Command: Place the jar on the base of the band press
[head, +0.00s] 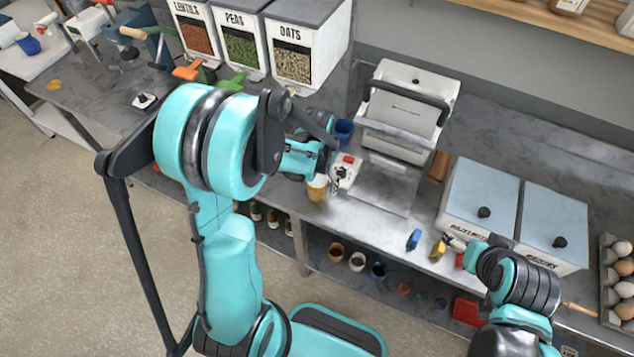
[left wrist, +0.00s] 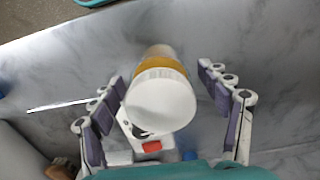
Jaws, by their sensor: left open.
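The jar (head: 317,188), with amber contents, stands near the counter's front edge, left of the silver machine. In the left wrist view the jar (left wrist: 163,95) shows its white lid, between the spread fingers. My left gripper (head: 325,172) is open around it, with gaps on both sides. A silver hinged machine (head: 400,110) with a black handle has a flat metal base plate (head: 383,190). A lever device (head: 150,45) with a wooden handle stands far left; I cannot tell which is the band press. My right gripper (head: 455,243) is small at the front right, its fingers unclear.
A white box with a red switch (head: 345,171) stands just beside the jar. A blue cup (head: 344,131) is behind it. Blue (head: 413,239) and yellow (head: 438,249) pieces lie at the front edge. White lidded bins (head: 482,200) stand right, food bins (head: 300,55) at the back.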

